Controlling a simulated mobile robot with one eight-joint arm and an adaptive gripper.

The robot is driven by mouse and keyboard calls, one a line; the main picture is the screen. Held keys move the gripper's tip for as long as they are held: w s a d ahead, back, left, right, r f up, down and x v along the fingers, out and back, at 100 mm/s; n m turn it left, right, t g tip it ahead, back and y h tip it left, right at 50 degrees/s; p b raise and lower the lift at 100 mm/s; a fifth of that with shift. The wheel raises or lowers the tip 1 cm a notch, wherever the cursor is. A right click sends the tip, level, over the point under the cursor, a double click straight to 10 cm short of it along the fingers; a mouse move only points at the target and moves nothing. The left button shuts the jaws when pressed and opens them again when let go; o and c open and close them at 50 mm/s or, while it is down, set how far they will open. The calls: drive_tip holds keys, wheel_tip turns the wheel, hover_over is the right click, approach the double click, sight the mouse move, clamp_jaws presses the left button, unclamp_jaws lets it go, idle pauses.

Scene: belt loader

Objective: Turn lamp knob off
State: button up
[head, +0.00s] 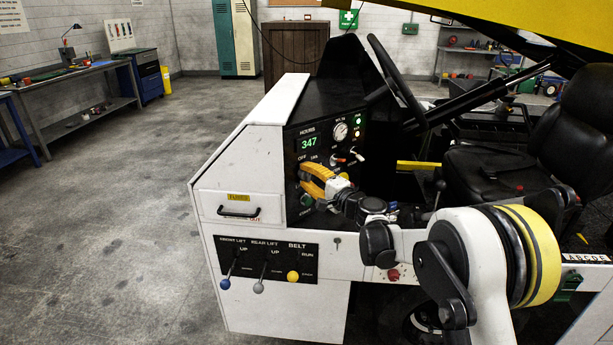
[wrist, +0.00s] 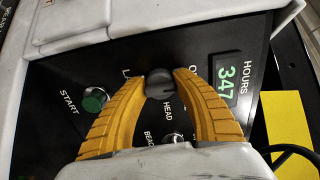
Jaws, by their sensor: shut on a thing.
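The lamp knob (wrist: 159,84) is a round dark knob on the black control panel (wrist: 100,60). In the wrist view it sits between the two yellow fingertips of my gripper (wrist: 160,79), one on each side of it. The gripper is shut on the knob. In the head view my gripper (head: 306,179) reaches the panel's left part from the right and hides the knob. The lettering around the knob is partly covered by the fingers, so its setting cannot be read surely.
A green START button (wrist: 95,99) sits close beside the fingers. The hours display (head: 308,143) reads 347. A gauge (head: 341,131) and toggle switches are to the right. Belt levers (head: 293,276) are below; a steering wheel (head: 398,82) stands behind.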

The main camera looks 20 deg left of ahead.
idle(0.4)
drive_tip(key=o, duration=1.2)
drive_tip(key=shift+d, duration=0.1)
drive_tip(key=v, duration=1.1)
drive_tip(key=shift+s+d, duration=0.3)
drive_tip(key=shift+s, duration=0.05)
